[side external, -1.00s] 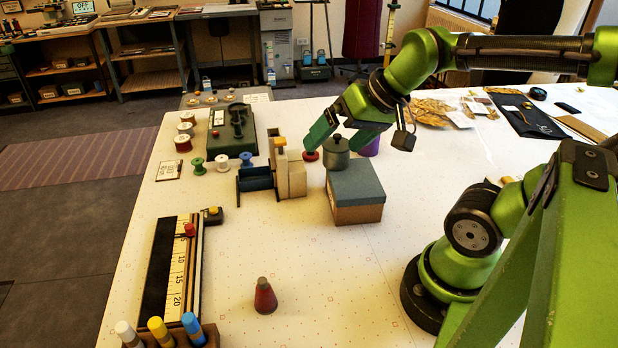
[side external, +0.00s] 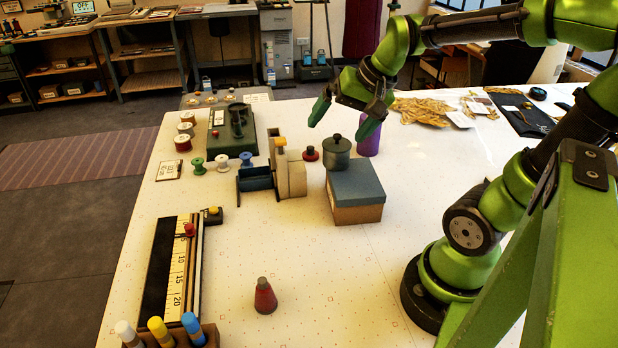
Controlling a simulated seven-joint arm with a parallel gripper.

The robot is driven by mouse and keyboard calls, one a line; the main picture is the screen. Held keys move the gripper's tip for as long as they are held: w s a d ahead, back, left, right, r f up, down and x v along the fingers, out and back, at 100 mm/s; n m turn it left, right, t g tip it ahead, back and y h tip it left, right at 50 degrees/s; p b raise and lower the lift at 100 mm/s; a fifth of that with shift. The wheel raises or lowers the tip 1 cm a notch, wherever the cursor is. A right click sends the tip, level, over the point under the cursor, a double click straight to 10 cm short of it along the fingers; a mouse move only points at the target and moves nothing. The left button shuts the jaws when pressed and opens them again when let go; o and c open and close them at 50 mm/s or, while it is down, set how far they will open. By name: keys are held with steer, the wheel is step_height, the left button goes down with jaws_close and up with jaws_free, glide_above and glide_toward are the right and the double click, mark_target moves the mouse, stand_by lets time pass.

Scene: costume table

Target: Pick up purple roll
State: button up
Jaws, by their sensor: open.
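The purple roll (side external: 369,142) stands upright on the white table, right of the dark green lidded pot and behind the blue-lidded box. Its top is partly covered by a finger of my gripper. My gripper (side external: 342,122) is open and empty, its fingers spread wide and pointing down. It is above the area of the pot and the roll, with the right finger in front of the roll's upper end in this view. I cannot tell whether that finger touches the roll.
The dark green pot (side external: 337,153) and the blue-lidded box (side external: 356,189) stand close by the roll. A red-based knob (side external: 310,154) and a beige block stand (side external: 289,170) are to the left. Dried tan material (side external: 422,111) lies to the right. The front middle of the table is mostly clear.

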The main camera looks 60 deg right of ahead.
steer(key=w+d+f+m+g+h, duration=0.1)
steer(key=d+f+m, duration=0.1)
steer(key=d+m, duration=2.7)
steer(key=shift+n, duration=0.8)
steer(key=x, duration=0.5)
steer(key=d+x, duration=0.1)
steer(key=x, duration=0.5)
steer(key=d+x, duration=0.1)
steer(key=x, duration=0.4)
steer(key=shift+s+f, duration=0.1)
steer(key=shift+f, duration=0.25)
steer(key=shift+r, duration=0.1)
steer(key=c, duration=1.1)
